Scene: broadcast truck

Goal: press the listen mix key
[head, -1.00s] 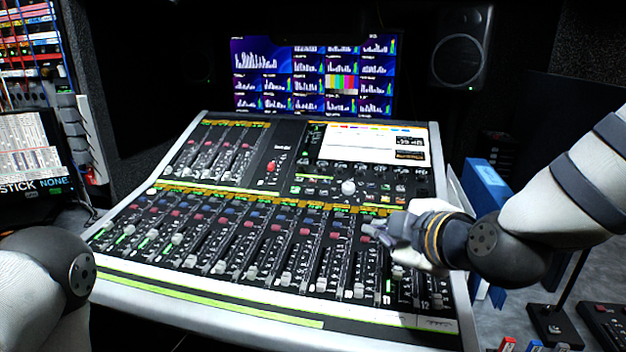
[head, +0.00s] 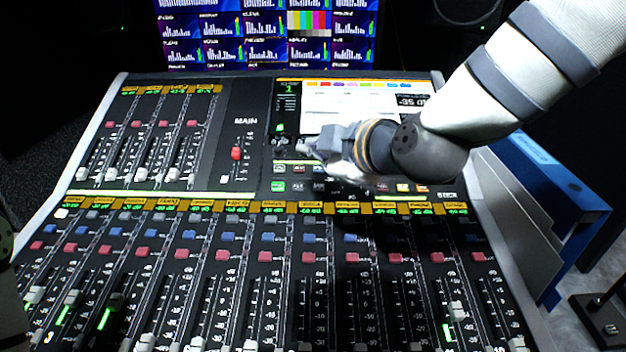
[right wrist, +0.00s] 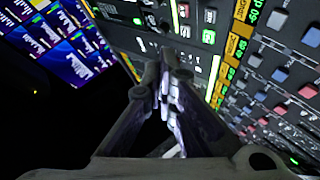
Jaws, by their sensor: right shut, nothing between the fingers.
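The mixing console (head: 228,190) fills the head view. Its key section, with small keys such as a green-lit key (head: 278,186), lies below the console's screen (head: 340,105). I cannot read which key is the listen mix key. My right gripper (head: 303,149) is shut and empty over this section, at the screen's lower edge. In the right wrist view, its closed fingertips (right wrist: 172,60) point at the console among small keys and a green-lit strip (right wrist: 213,72). Whether they touch the surface is unclear. My right forearm and hand cover part of the section. My left gripper is out of view.
Fader strips with red and blue keys (head: 265,257) fill the console's front. A red main fader (head: 237,153) stands left of the gripper. Monitors (head: 265,35) stand behind. A blue binder (head: 545,185) stands right of the console.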

